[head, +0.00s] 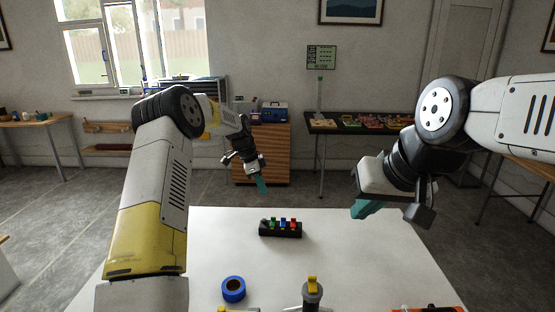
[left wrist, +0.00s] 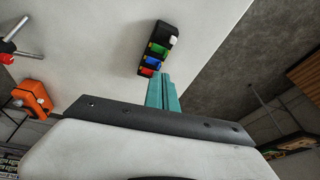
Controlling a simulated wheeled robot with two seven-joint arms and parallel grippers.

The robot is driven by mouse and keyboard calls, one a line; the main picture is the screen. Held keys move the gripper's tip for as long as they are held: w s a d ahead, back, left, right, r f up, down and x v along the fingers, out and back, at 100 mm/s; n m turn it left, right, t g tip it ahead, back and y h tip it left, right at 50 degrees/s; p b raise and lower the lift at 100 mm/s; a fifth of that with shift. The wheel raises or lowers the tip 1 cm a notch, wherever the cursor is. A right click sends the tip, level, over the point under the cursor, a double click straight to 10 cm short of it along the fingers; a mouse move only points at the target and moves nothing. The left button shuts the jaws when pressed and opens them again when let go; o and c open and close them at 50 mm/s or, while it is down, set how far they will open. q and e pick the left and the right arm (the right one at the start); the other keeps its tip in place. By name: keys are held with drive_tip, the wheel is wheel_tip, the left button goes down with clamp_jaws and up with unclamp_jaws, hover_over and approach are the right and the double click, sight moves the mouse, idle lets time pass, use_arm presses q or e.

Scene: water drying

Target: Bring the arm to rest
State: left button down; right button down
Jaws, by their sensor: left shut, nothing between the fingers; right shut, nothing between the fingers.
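My left gripper (head: 261,186) hangs above the far edge of the white table, its teal fingers together and empty. The fingers also show in the left wrist view (left wrist: 163,93), near a black block with coloured pieces. My right gripper (head: 365,208) is on the right, above the table's far right part, its teal fingers shut and empty, partly hidden by its own body. Neither gripper touches anything on the table. The black block (head: 268,231) carries red, blue and green pieces and sits on the table between the two grippers in the picture.
The white table (head: 350,255) holds a blue tape roll (head: 233,289), a grey cylinder with a yellow top (head: 312,295) and an orange item cut off at the front right. Its middle is mostly clear. Behind stand a wooden cabinet (head: 262,152) and a dark side table (head: 350,128).

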use_arm(q)
drive_tip(key=s+a+r+n+t+y, duration=0.3)
drive_tip(key=s+r+n, duration=0.5)
drive_tip(key=s+r, duration=1.25)
drive_tip(key=s+a+n+t+h, duration=0.1)
drive_tip(key=s+n, duration=0.7)
drive_tip(key=s, duration=1.3)
drive_tip(key=a+t, duration=0.1)
drive_tip(key=a, duration=0.1)
drive_tip(key=shift+s+a+h, duration=0.3)
drive_tip(key=shift+s+a, duration=0.05)
drive_tip(key=shift+s, duration=0.05)
